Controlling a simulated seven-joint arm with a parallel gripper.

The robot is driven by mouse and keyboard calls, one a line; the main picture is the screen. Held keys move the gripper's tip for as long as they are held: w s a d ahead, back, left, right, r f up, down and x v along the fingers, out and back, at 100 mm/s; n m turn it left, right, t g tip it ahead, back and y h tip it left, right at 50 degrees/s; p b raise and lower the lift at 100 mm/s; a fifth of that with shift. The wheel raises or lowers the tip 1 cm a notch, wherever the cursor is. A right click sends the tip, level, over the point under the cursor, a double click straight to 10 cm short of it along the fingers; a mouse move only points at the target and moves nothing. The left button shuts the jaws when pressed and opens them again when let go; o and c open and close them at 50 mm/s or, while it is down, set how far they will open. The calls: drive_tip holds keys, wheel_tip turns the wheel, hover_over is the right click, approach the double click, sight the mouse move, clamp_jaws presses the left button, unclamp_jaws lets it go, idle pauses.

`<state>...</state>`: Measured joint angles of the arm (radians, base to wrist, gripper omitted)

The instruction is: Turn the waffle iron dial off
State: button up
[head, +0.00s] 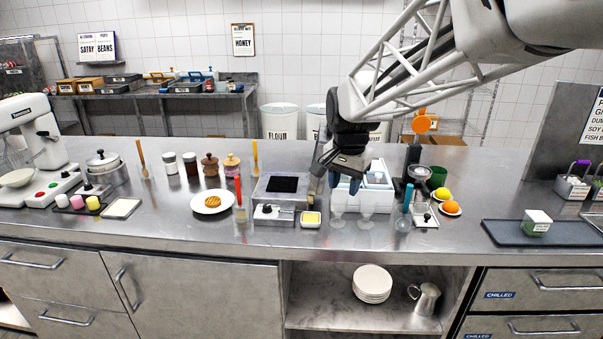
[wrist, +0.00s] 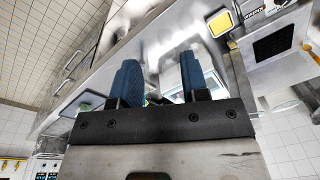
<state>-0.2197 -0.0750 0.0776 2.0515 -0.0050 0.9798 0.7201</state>
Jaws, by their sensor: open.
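The waffle iron (head: 287,218) looks to be the low steel box with a black square on top, near the middle of the counter in the head view. Its front face carries a small panel with a dark dial (head: 267,209); the dial's setting is too small to read. In the wrist view the waffle iron (wrist: 292,68) is at the upper right, outside the fingers. My gripper (head: 343,182) is open and empty, above the counter to the right of the waffle iron and apart from it. Its two blue fingers (wrist: 160,80) show apart in the wrist view.
A yellow block in a dish (head: 311,219) sits just right of the waffle iron. A plate with a waffle (head: 199,209) and a red-handled utensil (head: 239,192) are to the left.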

drive_tip(key=w+a+f+m, duration=0.2)
drive_tip(key=w+a+f, duration=0.3)
drive_tip(key=w+a, duration=0.6)
drive_tip(key=m+g, duration=0.1)
drive_tip(key=m, duration=0.2)
hover_over(267, 206)
wheel_tip(267, 206, down, 9)
drive_tip(key=shift+a+r, duration=0.1)
drive_tip(key=shift+r, duration=0.1)
drive_tip(key=shift+f, duration=0.15)
drive_tip(key=shift+f, duration=3.75)
drive_tip(key=c, duration=0.6)
drive_tip(key=shift+c, duration=0.2)
